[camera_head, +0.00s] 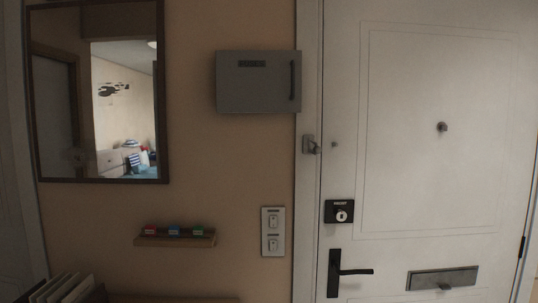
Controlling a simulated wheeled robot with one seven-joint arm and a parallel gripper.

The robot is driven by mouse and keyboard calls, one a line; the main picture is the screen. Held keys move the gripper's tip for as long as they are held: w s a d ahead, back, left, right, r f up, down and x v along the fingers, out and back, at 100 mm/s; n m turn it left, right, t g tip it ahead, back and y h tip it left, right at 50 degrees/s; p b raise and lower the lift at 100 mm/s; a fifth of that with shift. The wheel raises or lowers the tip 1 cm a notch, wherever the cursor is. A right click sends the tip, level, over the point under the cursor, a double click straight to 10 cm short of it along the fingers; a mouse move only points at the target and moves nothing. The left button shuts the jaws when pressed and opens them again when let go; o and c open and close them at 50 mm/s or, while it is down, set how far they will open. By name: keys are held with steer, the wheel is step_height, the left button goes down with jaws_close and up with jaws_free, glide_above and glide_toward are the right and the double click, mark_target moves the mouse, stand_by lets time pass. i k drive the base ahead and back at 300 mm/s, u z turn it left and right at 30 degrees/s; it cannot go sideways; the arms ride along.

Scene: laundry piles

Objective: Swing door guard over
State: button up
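A white door (400,160) fills the right of the head view and looks closed in its frame. A small metal door guard (309,145) is mounted on the frame at the door's left edge. A small knob or stud (334,144) sits on the door just to its right. The guard is small and dim, so I cannot tell exactly how its arm lies. My gripper is not in view.
Below the guard are a black lock (340,212) and a black lever handle (350,272). A grey wall box (255,82) hangs up to the left, near the frame. Light switches (272,232), a small shelf (175,241) and a mirror (98,90) are further left.

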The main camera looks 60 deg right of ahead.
mark_target(317, 150)
steer(key=u, duration=1.25)
steer(key=k, duration=0.9)
steer(key=z, duration=1.3)
